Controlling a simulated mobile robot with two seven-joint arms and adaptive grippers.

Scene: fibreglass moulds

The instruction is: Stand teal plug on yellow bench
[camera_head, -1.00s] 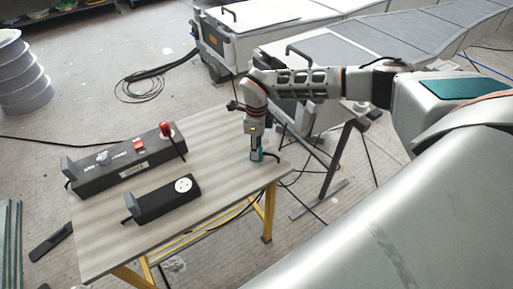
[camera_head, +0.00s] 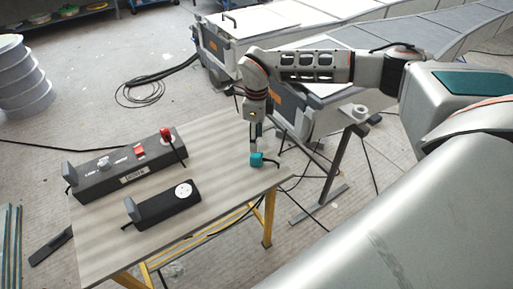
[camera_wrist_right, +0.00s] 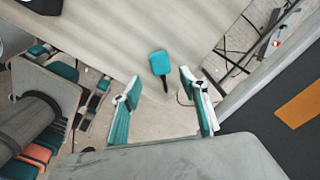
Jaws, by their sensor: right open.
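The teal plug (camera_head: 257,160) rests on the pale top of the yellow-legged bench (camera_head: 222,185), near its right edge, with a short dark cord or stub at its side. It also shows in the right wrist view (camera_wrist_right: 160,62), clear of both fingers. I cannot tell for certain whether it is upright or tilted. My right gripper (camera_head: 257,136) is above the plug, apart from it. In the right wrist view its two teal-padded fingers (camera_wrist_right: 160,88) are spread and empty. My left gripper is not in view.
A long dark socket box (camera_head: 125,170) with a red plug (camera_head: 167,134) stands at the bench's left. A shorter black socket block (camera_head: 163,206) lies in front of it. Bare benchtop lies between these and the teal plug. A grey metal stand (camera_head: 343,170) is beyond the right edge.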

